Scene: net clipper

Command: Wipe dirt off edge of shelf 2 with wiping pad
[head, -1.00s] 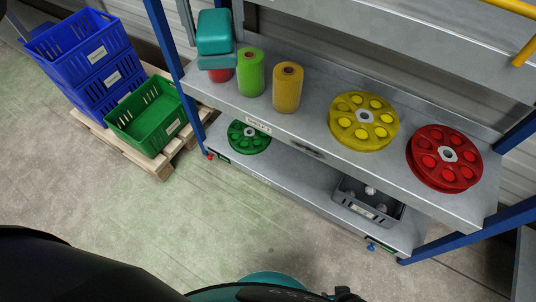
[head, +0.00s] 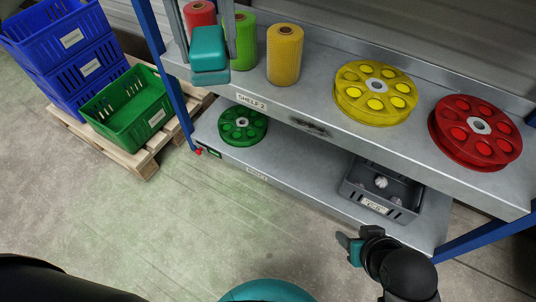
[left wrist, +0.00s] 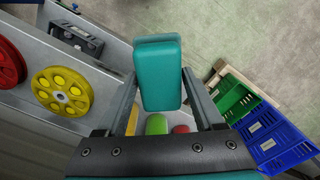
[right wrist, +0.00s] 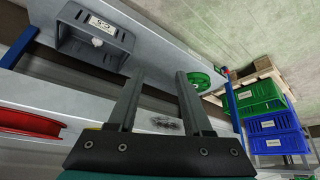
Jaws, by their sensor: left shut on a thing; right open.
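The teal wiping pad (head: 210,62) is in my left gripper (head: 205,35), whose two fingers are shut on it. They hang over the left end of shelf 2 (head: 325,95). The pad also fills the middle of the left wrist view (left wrist: 160,75). A dark dirt smudge (head: 308,127) marks the front edge of shelf 2, to the right of its label and of the pad. The smudge shows in the right wrist view (right wrist: 167,123) too. My right gripper (head: 350,247) is open and empty, low in front of the shelf's right part.
On shelf 2 stand red, green (head: 243,42) and yellow (head: 284,55) rolls, a yellow disc (head: 375,92) and a red disc (head: 475,132). Below are a green disc (head: 243,126) and a grey bin (head: 381,192). Crates (head: 127,105) stand on a pallet at left. The floor in front is clear.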

